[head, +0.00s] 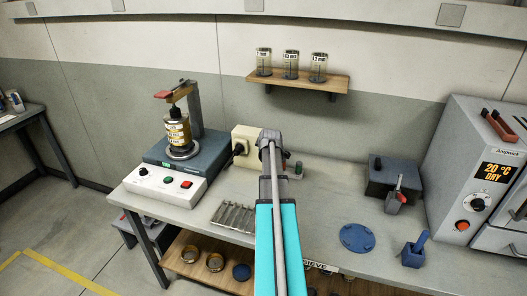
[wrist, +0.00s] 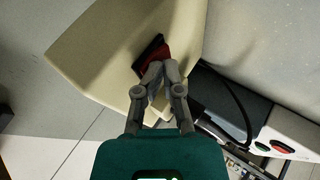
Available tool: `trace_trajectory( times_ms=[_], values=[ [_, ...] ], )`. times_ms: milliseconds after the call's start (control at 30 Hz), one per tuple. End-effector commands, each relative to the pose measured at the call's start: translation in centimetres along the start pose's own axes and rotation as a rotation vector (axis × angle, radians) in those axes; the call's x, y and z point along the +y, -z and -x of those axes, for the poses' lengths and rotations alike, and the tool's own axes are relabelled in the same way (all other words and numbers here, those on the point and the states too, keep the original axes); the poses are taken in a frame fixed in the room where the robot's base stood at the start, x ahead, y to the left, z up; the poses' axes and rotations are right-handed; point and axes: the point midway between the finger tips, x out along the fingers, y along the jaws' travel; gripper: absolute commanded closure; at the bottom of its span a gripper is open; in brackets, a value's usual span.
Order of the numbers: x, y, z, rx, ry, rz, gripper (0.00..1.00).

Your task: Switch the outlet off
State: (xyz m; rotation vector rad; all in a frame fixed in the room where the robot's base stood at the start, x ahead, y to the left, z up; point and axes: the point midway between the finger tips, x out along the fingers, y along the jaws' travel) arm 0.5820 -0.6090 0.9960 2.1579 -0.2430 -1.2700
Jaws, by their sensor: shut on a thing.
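The outlet is a cream box (head: 243,148) standing on the bench against the wall, with a black plug and cable at its left side. It fills the upper part of the wrist view (wrist: 95,50). A red rocker switch (wrist: 152,51) in a dark frame sits on its face. My gripper (wrist: 156,68) has its fingertips together at the lower edge of this switch, shut on it. The fingertips hide part of the switch, so I cannot tell which way it is tipped. In the head view my arm hides the fingertips and the switch.
A sieve-shaker-like device (head: 179,136) with a control panel (head: 165,186) stands left of the outlet. A shelf (head: 297,80) with three beakers hangs above. A dark box (head: 391,178), a blue disc (head: 357,238), a blue scoop (head: 414,251) and an oven (head: 487,170) are at right.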

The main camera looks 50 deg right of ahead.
Motion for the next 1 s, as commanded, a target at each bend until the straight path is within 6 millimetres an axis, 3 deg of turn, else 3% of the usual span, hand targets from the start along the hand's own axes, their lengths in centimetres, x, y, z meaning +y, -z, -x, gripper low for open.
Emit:
trace_trajectory(
  times_ms=[233,467,1000],
  values=[
    [-0.5,0.5,1.0,0.002,-0.003,0.002,1.00],
    [-2.1,1.3,3.5,0.002,-0.001,0.002,1.00],
    [-0.7,1.4,8.5,0.000,0.000,0.001,1.00]
  ],
)
